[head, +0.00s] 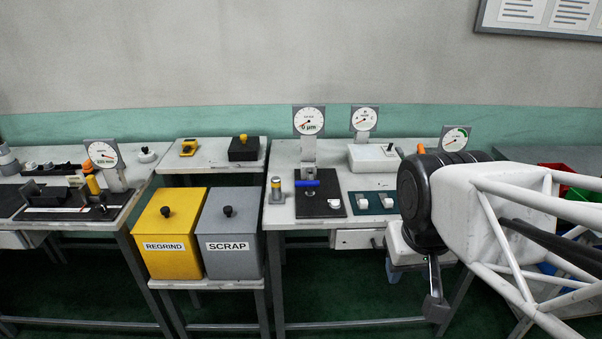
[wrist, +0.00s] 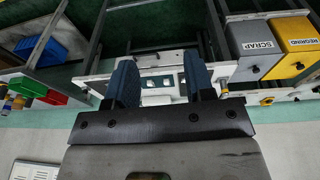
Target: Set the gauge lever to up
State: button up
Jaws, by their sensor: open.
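A thickness gauge with a round white dial (head: 309,121) stands on a black base plate (head: 321,207) on the middle bench. A short blue bar (head: 307,184), which looks like its lever, lies about level across the foot of the gauge post. Its exact setting is too small to tell. My gripper (wrist: 160,72) is open, with two dark blue fingers apart and nothing held between them. In the head view my arm is right of the gauge, clear of the blue bar. I cannot make out the blue bar in the wrist view.
A teal plate with white blocks (head: 374,203) sits right of the gauge, and a grey post with a yellow band (head: 276,190) left of it. A white box (head: 374,158) stands behind. The yellow REGRIND bin (head: 170,246) and grey SCRAP bin (head: 232,246) stand left.

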jog(key=w+n+g+h, duration=0.2)
jog(key=w+n+h, duration=0.15)
jog(key=w, duration=1.05)
jog(key=n+t+h, duration=0.5)
jog(key=n+h, duration=0.2)
jog(key=h, duration=0.4)
send_near(302, 184)
jog(key=shift+w+d+f, duration=0.2)
jog(key=shift+w+d, duration=0.3)
jog(key=shift+w+d+f, duration=0.25)
jog(key=shift+w+d, duration=0.25)
jog(key=shift+d, duration=0.15)
jog(key=shift+x, duration=3.75)
jog(key=shift+f, duration=0.1)
grip_shut()
